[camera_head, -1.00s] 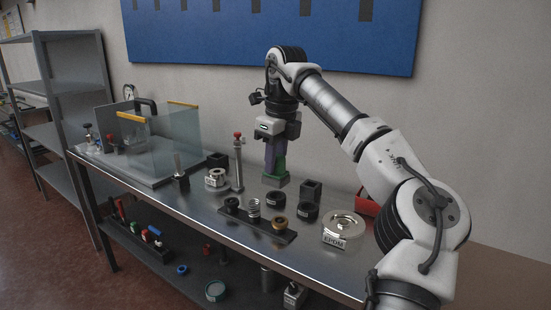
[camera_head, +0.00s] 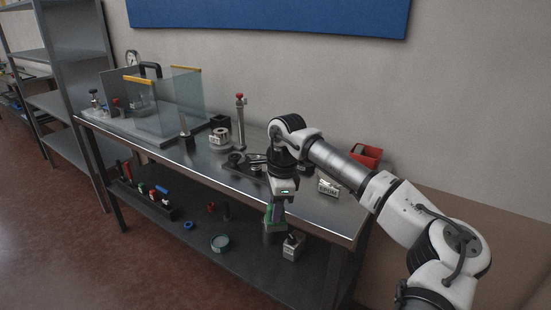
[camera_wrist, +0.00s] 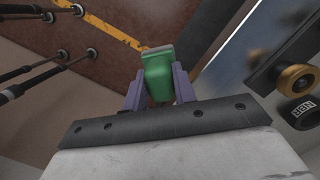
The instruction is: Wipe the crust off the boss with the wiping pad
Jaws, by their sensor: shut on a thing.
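My gripper (camera_head: 276,208) has purple fingers shut on a green block, which I take as the wiping pad (camera_head: 274,222). It hangs at the front edge of the bench, in front of the lower shelf in the picture. In the wrist view my gripper (camera_wrist: 158,88) clasps the green pad (camera_wrist: 157,72) from both sides; its far end has a greyish rim. A pale metal block (camera_head: 292,247) with a dark top stands at the lower shelf, just right of the pad. I cannot tell which part is the boss, and no crust is discernible.
The lower shelf (camera_head: 243,262) holds a green-rimmed round tin (camera_head: 220,243) and small parts.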

